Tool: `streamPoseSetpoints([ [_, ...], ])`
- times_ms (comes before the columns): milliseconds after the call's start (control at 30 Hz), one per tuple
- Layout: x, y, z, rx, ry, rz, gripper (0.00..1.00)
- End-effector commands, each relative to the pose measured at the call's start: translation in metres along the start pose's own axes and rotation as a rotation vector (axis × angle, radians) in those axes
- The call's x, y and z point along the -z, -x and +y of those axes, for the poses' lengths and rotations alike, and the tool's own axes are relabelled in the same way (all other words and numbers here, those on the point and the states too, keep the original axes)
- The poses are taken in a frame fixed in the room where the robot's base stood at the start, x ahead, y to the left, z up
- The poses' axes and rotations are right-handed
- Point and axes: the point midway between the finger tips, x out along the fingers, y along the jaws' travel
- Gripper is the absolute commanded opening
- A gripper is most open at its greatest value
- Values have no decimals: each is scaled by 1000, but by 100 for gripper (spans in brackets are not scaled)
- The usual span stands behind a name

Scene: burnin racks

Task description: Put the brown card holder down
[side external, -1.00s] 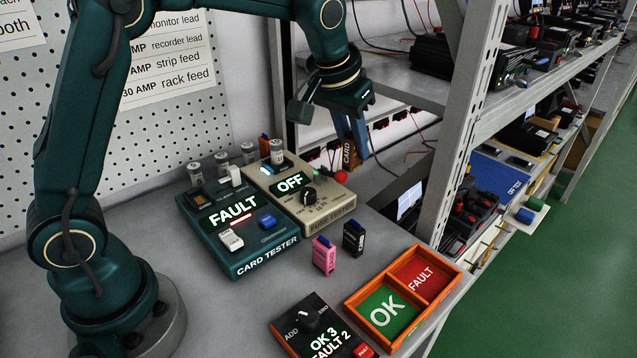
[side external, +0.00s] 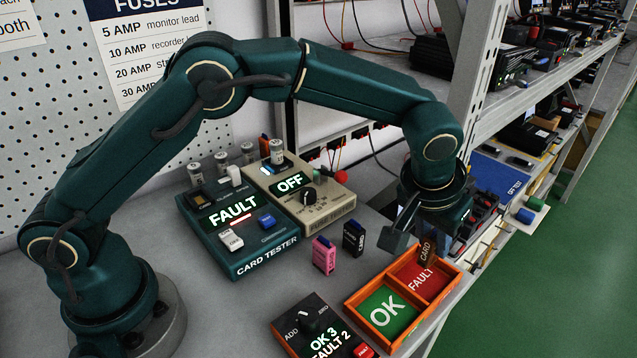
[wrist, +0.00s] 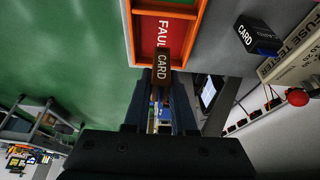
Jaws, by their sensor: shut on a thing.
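The brown card holder (side external: 427,251), marked CARD, is upright between the fingers of my gripper (side external: 432,236). In the side view it is over the far end of the red FAULT compartment (side external: 414,279) of the orange tray (side external: 385,332). The wrist view shows the holder (wrist: 162,68) between the two dark fingertips of my gripper (wrist: 161,80), in front of the FAULT label. My gripper is shut on it. I cannot tell whether its lower end touches the compartment floor.
The green OK compartment (side external: 387,311) looks empty. A black card holder (side external: 354,238) and a pink one (side external: 324,255) stand left of the tray. The card tester (side external: 240,232) reads FAULT. A counter box (side external: 318,325) reads OK 3, FAULT 2. A shelf post (side external: 462,110) rises behind my gripper.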

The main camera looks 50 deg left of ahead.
Motion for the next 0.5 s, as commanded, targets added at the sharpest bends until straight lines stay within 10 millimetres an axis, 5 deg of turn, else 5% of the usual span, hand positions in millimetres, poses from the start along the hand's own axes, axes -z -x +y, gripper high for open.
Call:
streamPoseSetpoints([
  [300,-15,-35,0,2,0,-3,0],
  [500,-15,-37,0,0,1,0,0],
])
